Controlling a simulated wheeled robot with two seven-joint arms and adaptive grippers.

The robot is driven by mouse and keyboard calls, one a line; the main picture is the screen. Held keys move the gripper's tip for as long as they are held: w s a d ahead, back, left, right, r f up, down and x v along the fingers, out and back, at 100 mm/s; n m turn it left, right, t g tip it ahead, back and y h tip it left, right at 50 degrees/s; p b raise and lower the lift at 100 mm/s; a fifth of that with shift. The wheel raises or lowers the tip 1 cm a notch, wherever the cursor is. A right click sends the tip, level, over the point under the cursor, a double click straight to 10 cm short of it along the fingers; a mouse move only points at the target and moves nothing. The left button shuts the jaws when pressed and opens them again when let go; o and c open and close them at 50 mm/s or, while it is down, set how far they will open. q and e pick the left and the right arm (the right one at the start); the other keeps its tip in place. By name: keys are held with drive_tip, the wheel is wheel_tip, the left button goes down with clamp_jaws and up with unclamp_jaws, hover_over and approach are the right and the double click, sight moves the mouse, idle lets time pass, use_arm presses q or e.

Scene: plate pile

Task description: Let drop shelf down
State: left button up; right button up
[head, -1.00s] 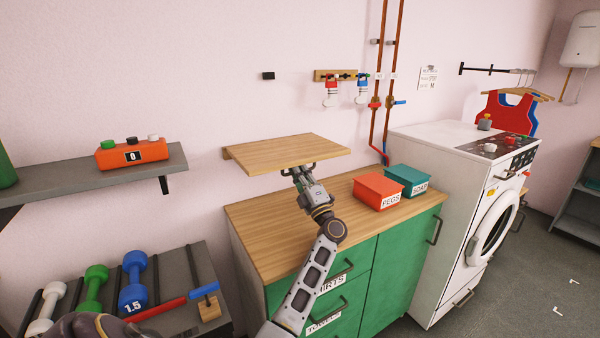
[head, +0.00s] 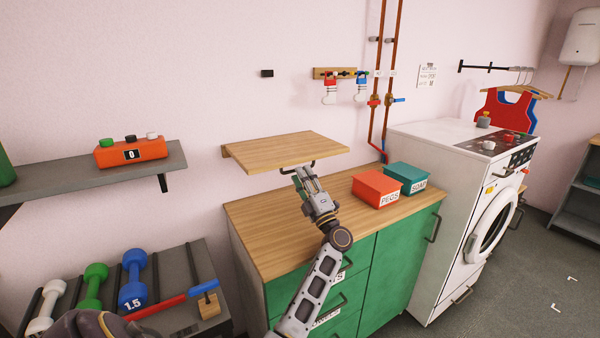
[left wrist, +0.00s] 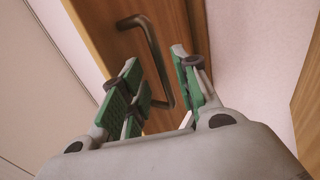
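The wooden drop shelf (head: 285,152) juts out level from the pink wall above the counter. A dark bar handle (head: 298,167) sits under its front edge. My left gripper (head: 305,174) is just below the handle. In the left wrist view, my left gripper (left wrist: 158,80) is open, with green-padded fingers apart. The handle (left wrist: 155,55) shows between and beyond the fingers, against the wooden shelf (left wrist: 187,25); I cannot tell whether they touch it. My right gripper is not in view.
Below is a wood-topped green cabinet (head: 262,222) with a red PEGS box (head: 376,187) and a teal SOAP box (head: 407,178). A washing machine (head: 455,200) stands right. A grey shelf (head: 95,182) and a dumbbell rack (head: 185,265) are left.

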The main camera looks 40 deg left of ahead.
use_arm(q)
drive_tip(key=shift+v, duration=2.1)
drive_tip(key=shift+w+d, duration=0.1)
drive_tip(key=shift+w, duration=0.05)
